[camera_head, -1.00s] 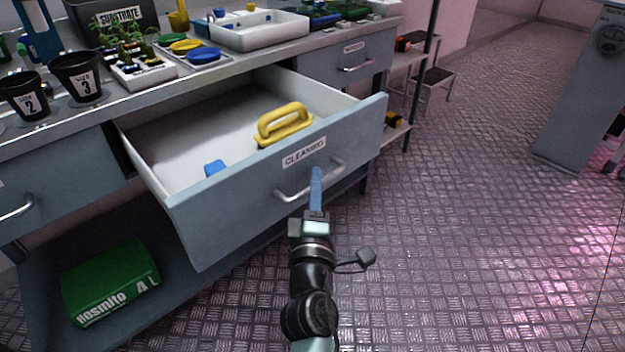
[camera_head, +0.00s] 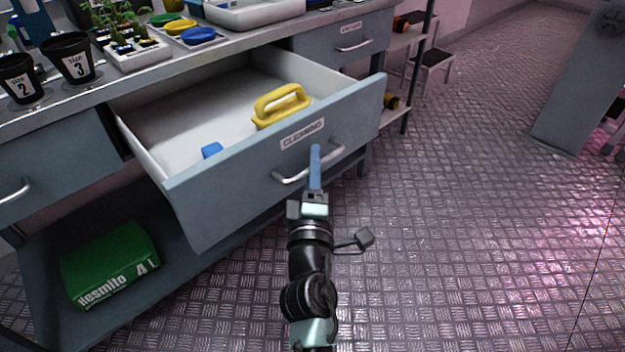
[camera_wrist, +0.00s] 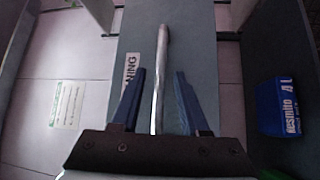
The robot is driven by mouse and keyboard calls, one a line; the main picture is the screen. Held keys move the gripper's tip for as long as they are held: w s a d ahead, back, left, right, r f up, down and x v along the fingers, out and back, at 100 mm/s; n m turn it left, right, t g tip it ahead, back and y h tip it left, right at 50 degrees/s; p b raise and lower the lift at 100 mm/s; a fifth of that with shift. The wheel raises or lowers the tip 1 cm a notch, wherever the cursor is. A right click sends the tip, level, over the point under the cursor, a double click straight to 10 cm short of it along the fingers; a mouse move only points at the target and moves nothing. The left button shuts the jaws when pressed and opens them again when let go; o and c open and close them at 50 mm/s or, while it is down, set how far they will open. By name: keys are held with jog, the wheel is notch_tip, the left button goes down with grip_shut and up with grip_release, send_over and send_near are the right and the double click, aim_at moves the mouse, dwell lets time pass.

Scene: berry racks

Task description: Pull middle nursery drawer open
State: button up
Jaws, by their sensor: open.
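The middle drawer (camera_head: 215,200), labelled CLEANING, stands pulled well out from the bench. Its grey front and white inside show in the head view. Its metal bar handle (camera_head: 290,179) is on the front; in the wrist view the handle (camera_wrist: 161,75) runs between the two blue fingers. My gripper (camera_head: 315,150) is at the handle, and in the wrist view my gripper (camera_wrist: 155,100) has its fingers apart, one on each side of the bar with gaps. Part of the handle is hidden behind the fingers in the head view.
A yellow-handled tool (camera_head: 281,106) and a small blue object (camera_head: 212,150) lie in the drawer. A green box (camera_head: 110,265) sits on the shelf below. Closed drawers flank it. Pots and trays stand on the bench top (camera_head: 115,86). The floor to the right is clear.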

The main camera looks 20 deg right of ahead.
jog(key=b+v, duration=0.2)
jog(key=v, duration=1)
jog(key=shift+s, duration=0.35)
jog(key=shift+a, duration=0.15)
jog(key=w+a+r+m+t, duration=0.15)
jog(key=r+m, duration=0.35)
jog(key=r, duration=0.7)
jog(key=w+a+r+m+t, duration=0.1)
jog(key=a+r+m+t, duration=0.25)
jog(key=r, duration=0.85)
jog(key=s+a+r+m+t+y, duration=0.1)
jog(key=s+a+r+t+y, duration=0.15)
jog(key=r, duration=0.45)
jog(key=s+a+r+m+t+y, duration=0.1)
jog(key=s+a+r+y, duration=0.25)
jog(key=r, duration=0.25)
jog(key=s+a+r+m+t+y, duration=0.1)
jog(key=s+a+r+y, duration=0.2)
jog(key=r, duration=0.4)
notch_tip(320, 180, up, 34)
jog(key=p, duration=3.6)
jog(key=shift+w, duration=0.5)
